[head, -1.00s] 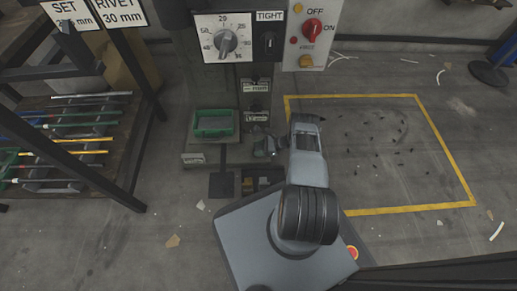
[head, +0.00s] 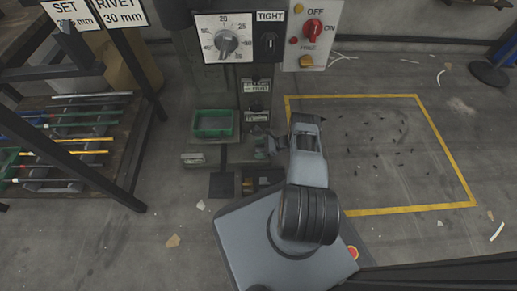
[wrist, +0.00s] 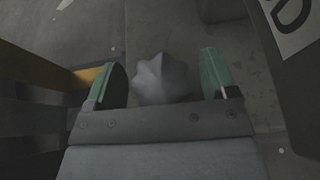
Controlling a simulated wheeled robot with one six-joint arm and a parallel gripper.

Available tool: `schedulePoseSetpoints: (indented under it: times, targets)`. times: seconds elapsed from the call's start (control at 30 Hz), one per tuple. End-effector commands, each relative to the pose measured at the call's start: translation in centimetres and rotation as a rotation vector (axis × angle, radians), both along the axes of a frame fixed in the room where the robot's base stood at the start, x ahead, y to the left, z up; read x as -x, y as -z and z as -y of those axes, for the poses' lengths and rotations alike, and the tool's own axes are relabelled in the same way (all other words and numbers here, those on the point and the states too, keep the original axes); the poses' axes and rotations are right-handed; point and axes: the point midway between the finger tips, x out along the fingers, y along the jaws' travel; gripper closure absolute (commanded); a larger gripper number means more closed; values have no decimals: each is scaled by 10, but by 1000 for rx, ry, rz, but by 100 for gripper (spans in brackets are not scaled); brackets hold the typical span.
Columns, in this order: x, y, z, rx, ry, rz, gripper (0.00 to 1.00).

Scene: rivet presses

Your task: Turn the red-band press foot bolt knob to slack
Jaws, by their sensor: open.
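A grey lobed knob (wrist: 163,82) shows in the wrist view, between the two green-lined fingers of my gripper (wrist: 164,85). A narrow gap shows on each side of it, and the fingers look apart from it. The wrist picture is dim, so I cannot tell how deep the knob sits between the fingers. In the head view my gripper (head: 265,148) is open, low at the foot of the press (head: 227,82). The knob cannot be made out there, and no red band is clear.
A green tray (head: 213,124) stands left of my gripper. Above are a dial (head: 227,43), a TIGHT label (head: 270,16) and a switch panel (head: 312,36). A rod rack (head: 75,135) stands left. Yellow-framed floor (head: 375,150) on the right is mostly clear, with small dark bits.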

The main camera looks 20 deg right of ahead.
Motion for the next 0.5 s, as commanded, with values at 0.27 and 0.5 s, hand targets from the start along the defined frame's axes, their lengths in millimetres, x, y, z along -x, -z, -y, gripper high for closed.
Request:
schedulePoseSetpoints:
  times: [0.27,0.5]
  targets:
    - [16,-19,38,1,6,1,21]
    - [34,-37,78,2,4,2,21]
